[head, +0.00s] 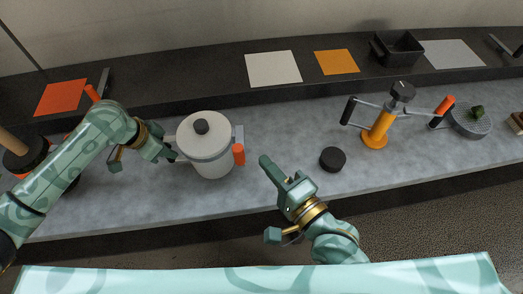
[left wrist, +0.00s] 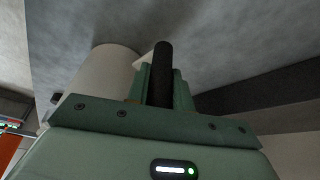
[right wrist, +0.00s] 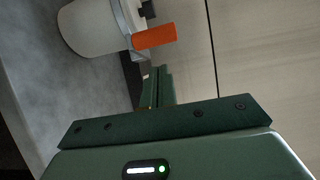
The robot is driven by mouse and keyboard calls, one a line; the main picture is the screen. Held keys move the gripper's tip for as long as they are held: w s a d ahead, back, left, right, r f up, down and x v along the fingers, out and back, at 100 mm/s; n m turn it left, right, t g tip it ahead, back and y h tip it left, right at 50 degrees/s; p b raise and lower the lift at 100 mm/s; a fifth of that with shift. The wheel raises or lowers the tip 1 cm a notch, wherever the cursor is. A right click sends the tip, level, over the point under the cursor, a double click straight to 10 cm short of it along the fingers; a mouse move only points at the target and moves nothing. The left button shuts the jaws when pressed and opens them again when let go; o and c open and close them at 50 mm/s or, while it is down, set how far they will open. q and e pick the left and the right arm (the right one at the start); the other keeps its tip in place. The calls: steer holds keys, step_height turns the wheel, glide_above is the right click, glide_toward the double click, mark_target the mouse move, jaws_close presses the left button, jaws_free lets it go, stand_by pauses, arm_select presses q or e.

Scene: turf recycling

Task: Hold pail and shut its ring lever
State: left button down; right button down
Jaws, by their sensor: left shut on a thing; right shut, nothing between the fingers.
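The white pail (head: 210,165) stands upright on the grey counter, its lid (head: 198,140) on, with a black knob. A grey ring runs around its rim. The ring lever's orange grip (head: 239,155) is at the pail's right side; it also shows in the right wrist view (right wrist: 154,36). My left gripper (head: 172,155) is shut on the pail's dark side handle (left wrist: 162,75), left of the pail. My right gripper (head: 266,162) is shut and empty, right of the orange grip and apart from it. The left wrist view shows the pail body (left wrist: 105,70) beside the handle.
A black puck (head: 332,160) and an orange-based tool (head: 377,132) with side arms stand to the right. A grey round strainer (head: 470,120) is further right. A raised dark shelf (head: 200,84) with coloured sheets and a black bin (head: 397,48) runs behind.

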arm_select(q)
steer(key=shift+r, duration=0.1)
arm_select(e)
steer(key=s, duration=0.5)
steer(key=shift+s+a, duration=0.2)
steer(key=shift+s, duration=0.15)
